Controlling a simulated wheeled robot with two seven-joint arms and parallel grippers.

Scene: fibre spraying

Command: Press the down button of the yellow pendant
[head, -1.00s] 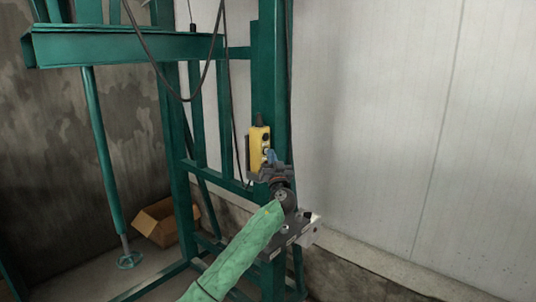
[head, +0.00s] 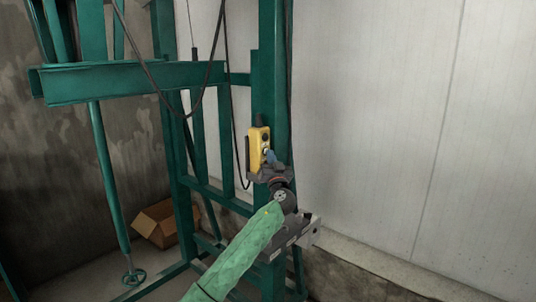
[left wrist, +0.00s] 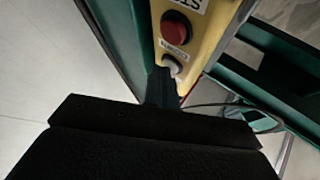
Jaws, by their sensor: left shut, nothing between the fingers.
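The yellow pendant (head: 257,143) hangs upright against a green post in the head view. In the left wrist view the yellow pendant (left wrist: 199,55) shows a red button (left wrist: 175,28) and a pale grey button (left wrist: 171,64), with a small label between them. My left gripper (head: 271,158) is at the pendant's lower front, its jaws shut and empty. In the left wrist view its dark fingertips (left wrist: 160,82) meet the edge of the grey button and partly cover it. They look in contact, but I cannot tell how far the button is pressed. My right gripper is out of view.
A green frame with a horizontal beam (head: 130,80) stands to the left of the pendant. A dark cable (head: 165,85) loops beside the post. An open cardboard box (head: 158,223) sits on the floor behind. The pale wall on the right is clear.

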